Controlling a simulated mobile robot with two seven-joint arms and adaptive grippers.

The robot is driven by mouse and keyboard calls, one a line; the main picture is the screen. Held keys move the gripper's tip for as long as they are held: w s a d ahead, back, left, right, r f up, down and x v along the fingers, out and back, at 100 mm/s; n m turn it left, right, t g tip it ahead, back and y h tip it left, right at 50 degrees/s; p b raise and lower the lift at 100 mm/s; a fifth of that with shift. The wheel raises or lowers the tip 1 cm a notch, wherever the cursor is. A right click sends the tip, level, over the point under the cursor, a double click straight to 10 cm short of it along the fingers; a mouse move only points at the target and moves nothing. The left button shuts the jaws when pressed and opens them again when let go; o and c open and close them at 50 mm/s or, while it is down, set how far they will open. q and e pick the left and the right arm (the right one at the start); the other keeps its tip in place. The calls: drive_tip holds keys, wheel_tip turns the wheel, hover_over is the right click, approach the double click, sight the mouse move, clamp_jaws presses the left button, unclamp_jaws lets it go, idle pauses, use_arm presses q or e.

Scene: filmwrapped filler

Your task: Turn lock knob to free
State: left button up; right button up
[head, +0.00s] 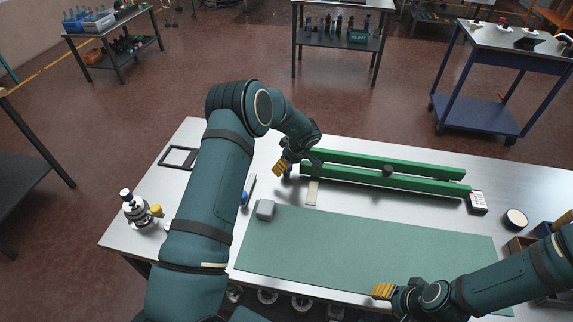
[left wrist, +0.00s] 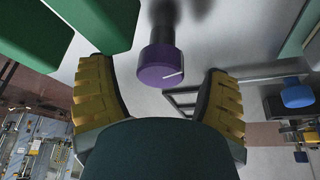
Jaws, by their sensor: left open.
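A round purple knob (left wrist: 160,66) with a white pointer line on its face sits on a dark shaft in the left wrist view. The line runs toward the right edge of the face. My left gripper (left wrist: 158,104) is open, one yellow-padded finger on each side below the knob, with gaps on both sides. In the head view my left gripper (head: 283,166) is at the left end of the green rails (head: 385,172), and I cannot make out the knob clearly there. My right gripper (head: 383,291) is over the front of the green mat, its opening unclear.
A bottle-like fixture (head: 134,208) stands at the left edge. The mat's middle is clear.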

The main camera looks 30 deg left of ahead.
use_arm(q)
drive_tip(key=shift+a+f, duration=0.15)
drive_tip(key=shift+f, duration=0.15)
drive_tip(key=c, duration=1.2)
drive_tip(key=shift+n, duration=0.3)
drive_tip(key=n+g+p, duration=0.1)
drive_tip(key=n, duration=0.2)
drive_tip(key=shift+f+g, duration=0.1)
drive_tip(key=shift+g, duration=0.2)
drive_tip(key=shift+n+g+b, duration=0.4)
drive_tip(key=shift+n+g, duration=0.5)
drive_tip(key=shift+n, duration=1.6)
